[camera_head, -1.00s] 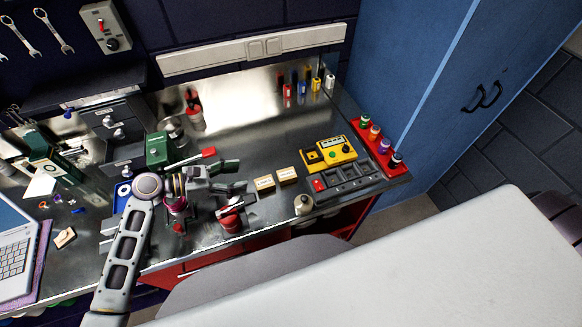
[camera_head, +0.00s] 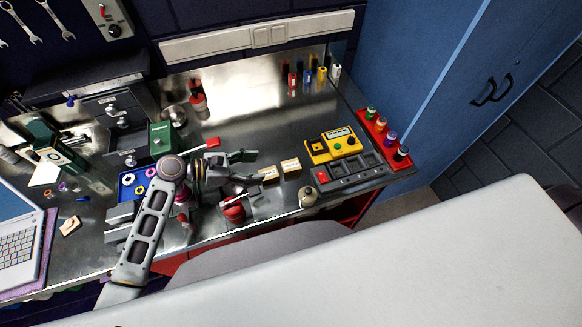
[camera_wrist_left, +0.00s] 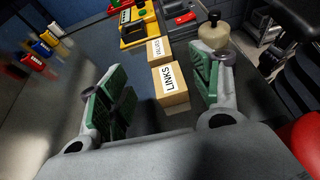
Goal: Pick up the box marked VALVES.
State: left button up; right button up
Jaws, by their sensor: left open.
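Two small tan boxes with white labels lie side by side on the metal bench in the head view. The nearer box (camera_head: 268,175) reads LINKS in the left wrist view (camera_wrist_left: 171,90). The farther box (camera_head: 291,167) also shows in the wrist view (camera_wrist_left: 158,50), but its label is too small to read surely. I can read VALVES on neither box. My left gripper (camera_head: 254,169) is open and empty, just left of the LINKS box. In the wrist view its green-padded fingers (camera_wrist_left: 160,92) stand either side of the line to that box. My right gripper is not in view.
A yellow device (camera_head: 331,145) and a grey tray (camera_head: 350,173) stand right of the boxes. A pale round bottle (camera_head: 308,197) stands at the front edge. The bench's middle back is clear.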

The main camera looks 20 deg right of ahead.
aim_at(288, 166)
pick_arm(q)
jog(key=x, duration=0.3)
jog(key=shift+d+f, duration=0.1)
jog(key=shift+d, duration=0.15)
jog(key=shift+b+x, duration=0.65)
jog(key=shift+x, duration=0.4)
jog(key=shift+d+f, duration=0.1)
jog(key=shift+d, duration=0.1)
jog(key=shift+d, duration=0.1)
jog(key=shift+b+x, duration=1)
jog(key=shift+b, duration=0.55)
jog(key=shift+w+d+f+b, duration=0.2)
jog(key=shift+d+f+b, duration=0.4)
jog(key=shift+d+b, duration=0.4)
jog(key=shift+d+f+b, duration=0.1)
jog(key=shift+d+b, duration=0.25)
jog(key=shift+b, duration=0.15)
jog(key=shift+c, duration=0.5)
